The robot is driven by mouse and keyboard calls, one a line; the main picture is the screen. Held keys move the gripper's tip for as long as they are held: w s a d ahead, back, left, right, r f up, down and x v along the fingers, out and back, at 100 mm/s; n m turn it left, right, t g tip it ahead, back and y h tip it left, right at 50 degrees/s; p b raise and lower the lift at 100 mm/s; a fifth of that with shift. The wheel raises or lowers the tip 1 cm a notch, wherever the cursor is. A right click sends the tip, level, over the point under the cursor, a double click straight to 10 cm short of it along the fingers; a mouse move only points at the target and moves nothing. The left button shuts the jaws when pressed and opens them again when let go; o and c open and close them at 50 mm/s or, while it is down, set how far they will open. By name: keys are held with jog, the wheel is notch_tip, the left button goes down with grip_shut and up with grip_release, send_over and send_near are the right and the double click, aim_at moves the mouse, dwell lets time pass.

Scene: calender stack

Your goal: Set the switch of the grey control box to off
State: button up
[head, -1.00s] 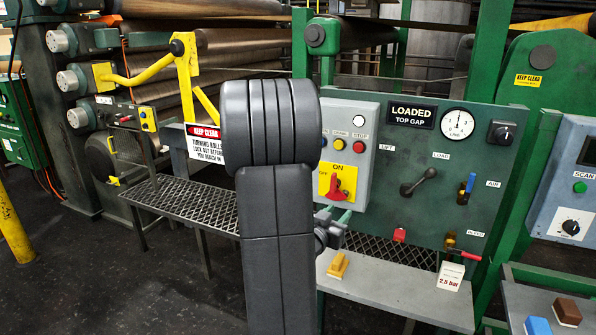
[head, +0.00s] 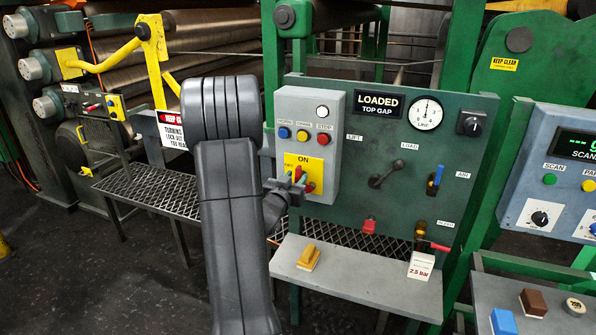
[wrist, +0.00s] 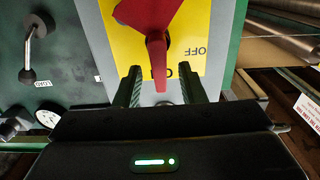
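The grey control box (head: 296,108) is mounted at the left of the green panel in the head view. Its yellow plate (head: 292,160) bears a red rotary switch, partly hidden by my gripper (head: 298,182). In the wrist view, which is upside down, the red switch handle (wrist: 157,50) points at the ON mark. The OFF mark (wrist: 195,52) is to the right of the handle there. My gripper (wrist: 161,82) is open, with one finger on each side of the handle's tip. Gaps show between the handle and both fingers.
The green panel (head: 345,215) carries a black lever (head: 386,174), a gauge (head: 425,113) and several valves. A grey shelf (head: 350,284) below holds a yellow block (head: 308,257) and a 2.5 bar sign (head: 421,265). A blue-grey console (head: 520,180) stands at the right.

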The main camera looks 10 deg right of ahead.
jog(key=shift+x, duration=1.45)
jog(key=shift+c, duration=0.5)
grip_shut()
jog(key=shift+n, duration=0.3)
jog(key=shift+w+a+f+n+p, duration=0.25)
jog(key=shift+a+f+n+p, duration=0.2)
jog(key=shift+n, duration=2.4)
jog(key=shift+w+a+f+n+p, duration=0.2)
jog(key=shift+f+n+p, duration=0.25)
jog(key=shift+n, duration=2.45)
jog(key=shift+w+a+f+n+p, duration=0.3)
jog(key=shift+n+p, duration=0.3)
jog(key=shift+n, duration=2.25)
jog(key=shift+s, duration=0.1)
